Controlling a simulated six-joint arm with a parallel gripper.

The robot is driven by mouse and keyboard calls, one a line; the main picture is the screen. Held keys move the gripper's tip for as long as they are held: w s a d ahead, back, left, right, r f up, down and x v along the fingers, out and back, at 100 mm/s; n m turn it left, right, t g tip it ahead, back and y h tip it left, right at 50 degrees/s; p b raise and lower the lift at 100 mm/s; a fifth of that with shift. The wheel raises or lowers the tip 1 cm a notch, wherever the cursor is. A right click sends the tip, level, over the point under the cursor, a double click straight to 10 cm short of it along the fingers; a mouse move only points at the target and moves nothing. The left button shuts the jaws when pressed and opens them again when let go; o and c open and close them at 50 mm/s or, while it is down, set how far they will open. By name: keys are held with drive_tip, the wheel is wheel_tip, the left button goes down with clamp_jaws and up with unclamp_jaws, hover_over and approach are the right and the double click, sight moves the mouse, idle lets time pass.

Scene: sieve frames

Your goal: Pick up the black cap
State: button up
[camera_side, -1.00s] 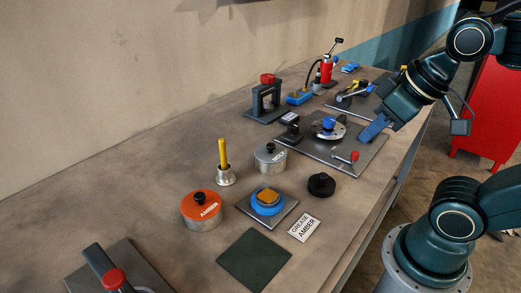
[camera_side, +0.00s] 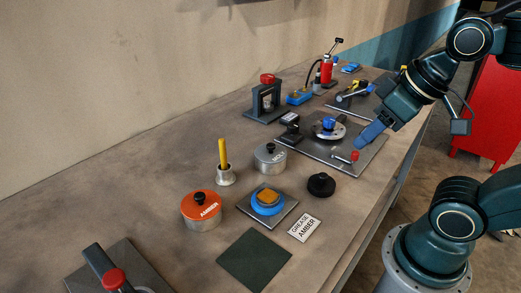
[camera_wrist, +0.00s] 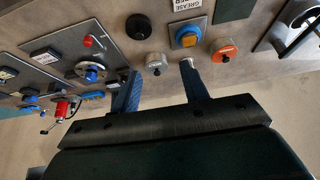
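The black cap (camera_side: 321,185) is a round dark piece with a raised knob, standing alone on the bench right of the grey tin. In the wrist view the black cap (camera_wrist: 138,27) lies near the top, beyond the fingertips. My gripper (camera_side: 368,135) has blue fingers and hangs over the metal fixture plate, above and to the right of the cap. In the wrist view my gripper (camera_wrist: 160,72) has its two fingers well apart, with nothing held between them.
A fixture plate (camera_side: 350,165) with a red-knobbed lever is behind the cap. Nearby are a grey tin (camera_side: 270,160), a blue-and-amber piece (camera_side: 267,203), an orange-lidded tin (camera_side: 201,212), and a "GREASE AMBER" card (camera_side: 305,228). Bare bench surrounds the cap.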

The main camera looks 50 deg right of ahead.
drive_tip(key=o, duration=0.9)
drive_tip(key=shift+c, duration=0.2)
drive_tip(key=n+g, duration=0.5)
drive_tip(key=n, duration=0.7)
hover_over(322, 182)
wheel_tip(322, 182, down, 6)
drive_tip(key=f, duration=0.1)
drive_tip(key=shift+s+d+f+n+g, duration=0.1)
drive_tip(key=shift+d+n+g, duration=0.1)
drive_tip(key=shift+d, duration=0.2)
drive_tip(key=shift+s+d+f+n+g, duration=0.1)
drive_tip(key=shift+d+n, duration=0.1)
drive_tip(key=shift+d, duration=0.15)
drive_tip(key=shift+f, duration=4.25)
drive_tip(key=shift+f, duration=0.1)
